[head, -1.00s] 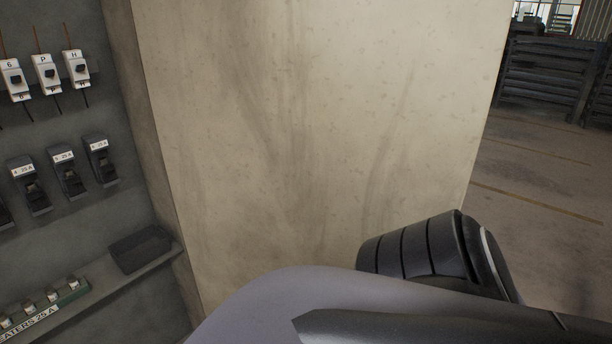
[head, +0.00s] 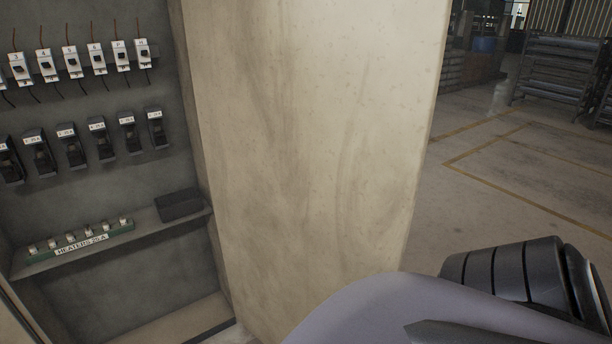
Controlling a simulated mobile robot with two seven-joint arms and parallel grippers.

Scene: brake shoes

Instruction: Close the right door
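The right door (head: 315,130) is a tall, cream, scuffed panel standing open at the right side of a grey cabinet (head: 110,190). Its near face fills the middle of the head view, and its free edge is at the right. One of my arms crosses the lower right, in front of the door's bottom part. Neither gripper shows in the view, and any contact between my arm and the door cannot be told.
Inside the cabinet are rows of white breakers (head: 97,58) and black switches (head: 97,138). A shelf holds a dark tray (head: 180,204) and a green strip labelled heaters (head: 82,238). Right of the door is open concrete floor (head: 520,170), with dark racks (head: 560,75) far back.

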